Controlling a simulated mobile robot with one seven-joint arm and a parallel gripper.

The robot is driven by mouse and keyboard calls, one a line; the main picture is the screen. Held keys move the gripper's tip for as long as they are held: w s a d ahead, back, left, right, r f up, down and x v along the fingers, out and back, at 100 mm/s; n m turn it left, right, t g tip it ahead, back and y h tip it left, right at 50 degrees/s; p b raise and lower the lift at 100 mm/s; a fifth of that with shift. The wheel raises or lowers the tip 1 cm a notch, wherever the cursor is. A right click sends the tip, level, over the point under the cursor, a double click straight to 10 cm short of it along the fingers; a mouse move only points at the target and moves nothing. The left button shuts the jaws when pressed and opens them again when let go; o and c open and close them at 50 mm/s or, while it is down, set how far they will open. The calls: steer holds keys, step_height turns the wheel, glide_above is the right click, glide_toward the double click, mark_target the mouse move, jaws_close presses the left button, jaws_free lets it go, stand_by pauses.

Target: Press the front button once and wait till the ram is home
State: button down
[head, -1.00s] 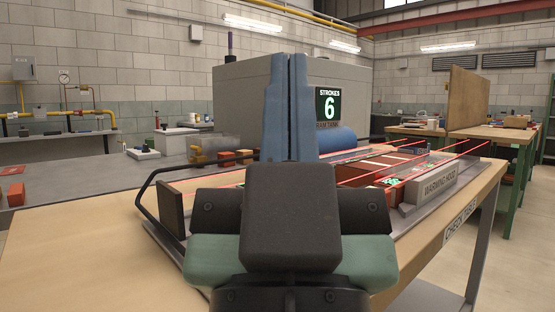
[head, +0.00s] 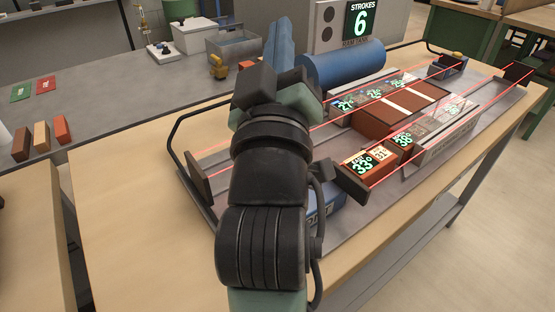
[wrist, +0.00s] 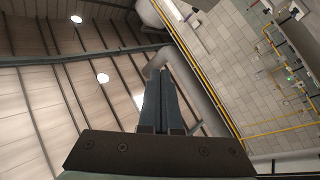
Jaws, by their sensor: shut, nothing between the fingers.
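My gripper (head: 281,40) points upward in the head view, its blue fingers shut and empty; they also show in the wrist view (wrist: 160,90) against the ceiling. A blue box (head: 327,207) with partly readable lettering sits at the table's near side, largely hidden behind my arm; I cannot tell whether it carries the front button. A thick blue cylinder (head: 343,66), possibly the ram, lies before the grey cabinet (head: 322,14). The strokes display (head: 361,22) reads 6; its smaller text is unclear.
Red beams run along the fixture above red-brown bricks (head: 378,125) and small green readouts. A black rail (head: 178,135) rises at its left end. Loose bricks (head: 41,136) stand on the grey bench at left. Bare wood (head: 120,200) lies left of my arm.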

steer(key=w+f+n+g+p, duration=0.45)
steer(key=n+g+p, duration=0.35)
steer(key=p, duration=1.6)
steer(key=s+f+n+g+p, duration=0.2)
steer(key=s+n+p, duration=0.2)
steer(key=p, duration=0.6)
steer(key=s+f+n+g+h+p, duration=0.1)
steer(key=s+f+n+g+p, duration=0.2)
steer(key=s+n+p, duration=0.2)
steer(key=s+p, duration=0.2)
steer(key=p, duration=0.2)
steer(key=shift+a+f+h+p, duration=0.15)
steer(key=shift+a+h+p, duration=0.15)
steer(key=shift+a+p, duration=0.1)
steer(key=shift+f, duration=0.1)
step_height(320, 180, down, 8)
steer(key=b, duration=0.8)
steer(key=shift+f, duration=0.3)
